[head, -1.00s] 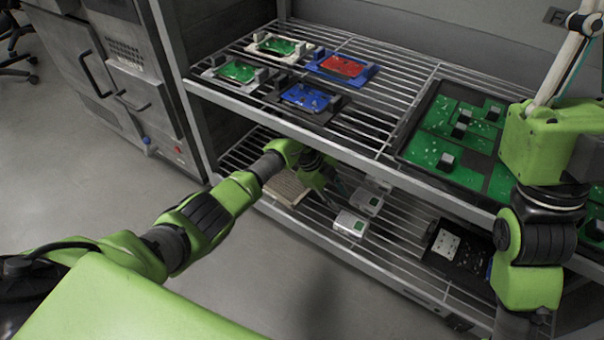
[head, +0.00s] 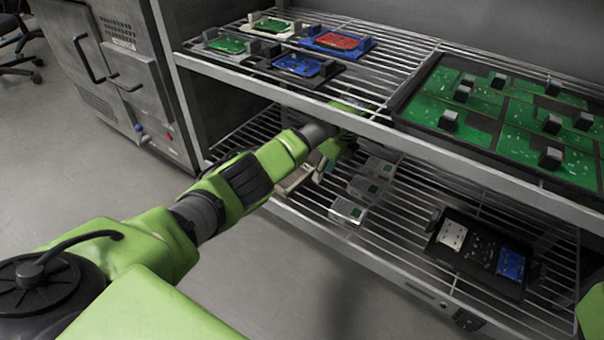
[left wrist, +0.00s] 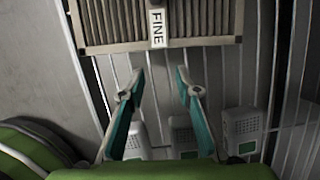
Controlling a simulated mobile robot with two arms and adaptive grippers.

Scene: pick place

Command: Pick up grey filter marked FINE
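The filter marked FINE (left wrist: 110,22) is at the top of the left wrist view, a grey-brown pleated panel with a pale frame and a white FINE label (left wrist: 157,28). It lies on the lower wire shelf; in the head view only a pale part of it (head: 293,181) shows beside my left arm. My left gripper (left wrist: 160,72) is open and empty, its teal fingers pointing at the filter's labelled edge with a small gap. In the head view my left gripper (head: 318,171) is under the upper shelf, mostly hidden. My right gripper is out of view.
Several small white boxes with green patches (head: 348,211) stand on the lower shelf beside the gripper. A black tray (head: 437,248) is further right. The upper shelf's front edge (head: 300,112) passes over my arm. Circuit boards and a large black tray (head: 398,110) occupy the upper shelf.

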